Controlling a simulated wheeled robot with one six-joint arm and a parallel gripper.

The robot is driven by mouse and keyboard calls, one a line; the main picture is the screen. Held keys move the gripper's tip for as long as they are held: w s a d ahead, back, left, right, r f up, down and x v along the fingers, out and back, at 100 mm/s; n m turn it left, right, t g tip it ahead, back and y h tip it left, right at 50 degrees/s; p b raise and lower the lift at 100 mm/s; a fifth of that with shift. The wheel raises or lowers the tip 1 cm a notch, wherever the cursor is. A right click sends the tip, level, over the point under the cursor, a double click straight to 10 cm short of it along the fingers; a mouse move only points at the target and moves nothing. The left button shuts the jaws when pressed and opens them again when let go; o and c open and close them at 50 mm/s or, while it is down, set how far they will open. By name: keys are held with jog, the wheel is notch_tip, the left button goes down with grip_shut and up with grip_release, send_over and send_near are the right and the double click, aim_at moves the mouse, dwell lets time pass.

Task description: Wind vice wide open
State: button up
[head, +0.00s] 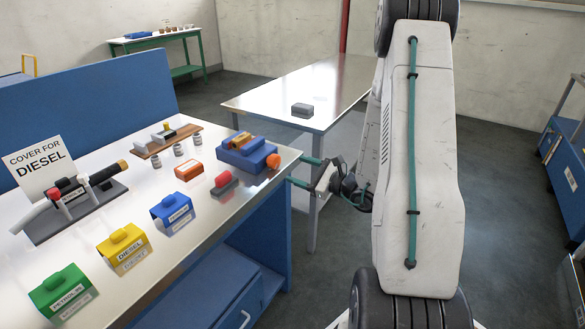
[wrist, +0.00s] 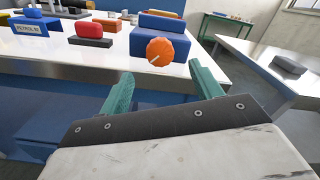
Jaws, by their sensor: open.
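The vice (head: 243,158) is a blue block with blue jaws near the right end of the white-topped bench. A round orange knob (head: 273,161) is on its end facing my gripper. An orange-brown bar shows at its jaws; I cannot tell how wide the jaws stand. In the wrist view the vice (wrist: 150,40) is straight ahead, and its knob (wrist: 168,52) bears a pale line. My gripper (head: 297,170) has two teal fingers, open and empty, just off the bench edge. In the wrist view the fingers (wrist: 160,74) point toward the knob, apart from it.
A red block on a dark base (head: 224,183) lies left of the vice. Blue, yellow and green labelled covers (head: 172,209) line the bench front. A nozzle on a stand (head: 75,205) is at the left. A second table (head: 335,85) with a grey block stands behind.

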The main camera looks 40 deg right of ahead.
aim_at(278, 162)
dwell(0.3)
jog(key=w+a+m, duration=0.1)
jog(key=w, duration=0.1)
jog(key=w+a+m, duration=0.1)
jog(key=w+m, duration=0.1)
jog(key=w, duration=0.1)
jog(key=w+m, duration=0.2)
jog(key=w, duration=0.1)
jog(key=shift+a, duration=0.4)
jog(key=c, duration=1)
jog(key=shift+o, duration=0.2)
jog(key=shift+d, duration=0.15)
